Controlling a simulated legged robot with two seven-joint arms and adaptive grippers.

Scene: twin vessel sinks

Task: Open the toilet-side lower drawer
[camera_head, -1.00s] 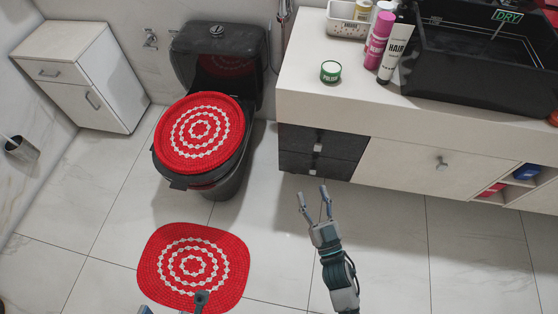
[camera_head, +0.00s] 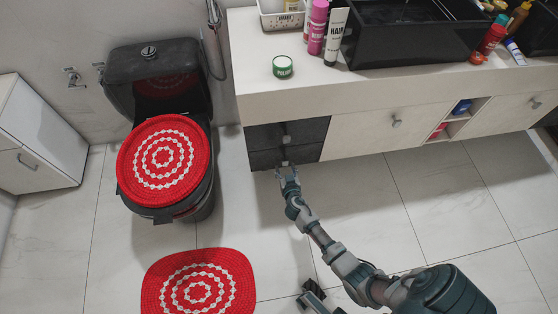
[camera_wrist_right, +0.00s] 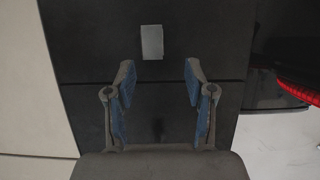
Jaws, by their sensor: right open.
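The dark two-drawer unit (camera_head: 262,140) is at the toilet end of the white vanity, and both drawers look shut. The upper drawer's small handle (camera_head: 286,140) shows in the head view; the lower one is hidden or nearly so by my right gripper (camera_head: 286,168), which is at the lower drawer's front. In the right wrist view my right gripper (camera_wrist_right: 160,95) is open and empty. A silver handle (camera_wrist_right: 152,42) lies beyond its fingertips, apart from them, against the dark front. A dark jaw-like part (camera_head: 313,297) at the bottom of the head view appears to be my left gripper; its opening is unclear.
The black toilet (camera_head: 160,95) with a red lid cover stands left of the drawers. A red mat (camera_head: 198,285) lies on the floor. The countertop (camera_head: 300,88) overhangs the drawers. Open tiled floor (camera_head: 370,200) lies in front of the vanity.

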